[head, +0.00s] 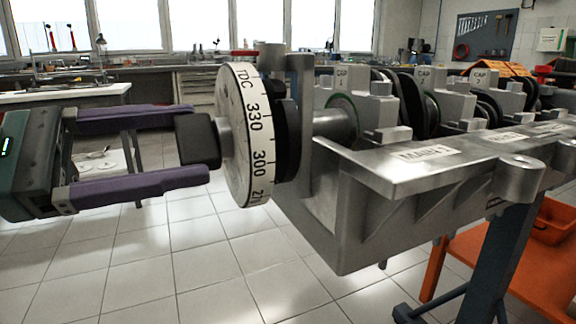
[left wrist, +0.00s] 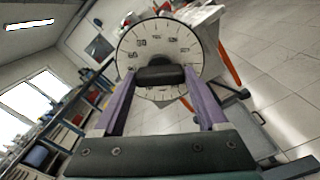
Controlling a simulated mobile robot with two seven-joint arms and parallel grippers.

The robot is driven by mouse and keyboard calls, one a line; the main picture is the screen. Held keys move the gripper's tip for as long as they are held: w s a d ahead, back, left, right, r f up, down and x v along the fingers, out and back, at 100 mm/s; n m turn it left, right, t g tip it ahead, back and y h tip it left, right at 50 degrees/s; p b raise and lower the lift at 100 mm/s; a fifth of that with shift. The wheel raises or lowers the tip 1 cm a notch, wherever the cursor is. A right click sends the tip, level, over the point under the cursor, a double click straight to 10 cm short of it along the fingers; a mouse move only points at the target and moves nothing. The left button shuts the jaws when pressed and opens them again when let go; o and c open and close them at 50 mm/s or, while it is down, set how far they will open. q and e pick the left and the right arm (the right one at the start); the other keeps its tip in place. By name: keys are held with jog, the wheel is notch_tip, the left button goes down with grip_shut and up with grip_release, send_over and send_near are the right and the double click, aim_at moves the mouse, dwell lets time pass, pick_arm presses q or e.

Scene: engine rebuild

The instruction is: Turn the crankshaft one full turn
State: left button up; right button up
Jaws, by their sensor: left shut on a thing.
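The crankshaft (head: 337,123) lies in a grey metal engine block (head: 335,205), under caps marked CAP. A white degree wheel (head: 238,140) stands upright at its near end, with TDC, 330 and 300 facing the head view. It also shows face-on in the left wrist view (left wrist: 181,49). A dark block-shaped grip (head: 196,139) sticks out from the wheel's centre, and it shows in the left wrist view (left wrist: 160,76). My left gripper (head: 198,145) has its purple fingers on either side of this grip and is shut on it. My right gripper is not in view.
The block rests on a dark stand (head: 500,260). An orange shelf (head: 535,265) with an orange bin (head: 552,222) is at the lower right. Workbenches and windows line the back. The tiled floor (head: 215,265) below my left gripper and wheel is largely clear.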

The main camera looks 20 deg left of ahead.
pick_arm(q)
jog(key=shift+f+m+b, duration=0.1)
jog(key=shift+m+b, duration=0.7)
jog(key=shift+m, duration=0.1)
jog(key=o, duration=1.3)
jog(key=v, duration=1)
